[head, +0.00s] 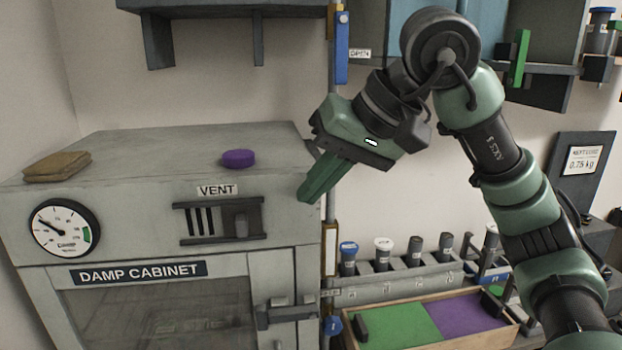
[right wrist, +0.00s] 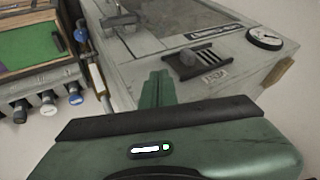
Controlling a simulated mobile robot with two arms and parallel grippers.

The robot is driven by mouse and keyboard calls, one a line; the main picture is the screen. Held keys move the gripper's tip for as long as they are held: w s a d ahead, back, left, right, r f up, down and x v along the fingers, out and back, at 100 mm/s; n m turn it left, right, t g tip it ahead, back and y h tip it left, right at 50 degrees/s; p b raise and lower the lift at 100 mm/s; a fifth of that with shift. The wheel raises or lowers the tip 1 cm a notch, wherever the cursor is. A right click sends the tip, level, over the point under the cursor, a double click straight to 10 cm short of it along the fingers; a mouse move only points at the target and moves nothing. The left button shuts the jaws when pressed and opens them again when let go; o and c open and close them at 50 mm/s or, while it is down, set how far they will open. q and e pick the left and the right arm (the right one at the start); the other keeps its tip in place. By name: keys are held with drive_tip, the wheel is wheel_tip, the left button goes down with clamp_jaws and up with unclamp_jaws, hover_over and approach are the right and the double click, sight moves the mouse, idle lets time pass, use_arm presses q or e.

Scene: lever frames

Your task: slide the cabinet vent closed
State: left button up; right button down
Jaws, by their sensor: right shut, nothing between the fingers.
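The damp cabinet (head: 150,245) stands at the left with a vent (head: 218,220) on its upper front, under a VENT label (head: 217,190). Dark slots show on the vent's left part, and its slider knob (head: 241,225) sits at the right part. The vent also shows upside down in the right wrist view (right wrist: 198,62). My right gripper (head: 308,194) is shut and empty, near the cabinet's upper right front corner, to the right of the vent and apart from it. In the right wrist view its fingers (right wrist: 157,80) are together. My left gripper is not in view.
A purple disc (head: 238,158) and a folded brown cloth (head: 57,167) lie on the cabinet top. A round gauge (head: 64,227) is left of the vent. A door latch (head: 287,312) sticks out below. A rack of capped tubes (head: 395,285) and a green-purple tray (head: 515,330) are at right.

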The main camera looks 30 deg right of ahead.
sight(242, 224)
drive_tip(key=w+a+f+p, duration=0.3)
drive_tip(key=w+a+f, duration=0.1)
drive_tip(key=a+f, duration=0.1)
drive_tip(key=shift+w+a+f, duration=0.15)
drive_tip(key=shift+a, duration=0.45)
drive_tip(key=a, duration=0.2)
drive_tip(key=w+a, duration=0.1)
drive_tip(key=a, duration=0.3)
drive_tip(key=shift+w+a+b, duration=0.3)
drive_tip(key=shift+w+b, duration=0.1)
drive_tip(key=shift+d, duration=0.2)
drive_tip(key=shift+a, duration=0.1)
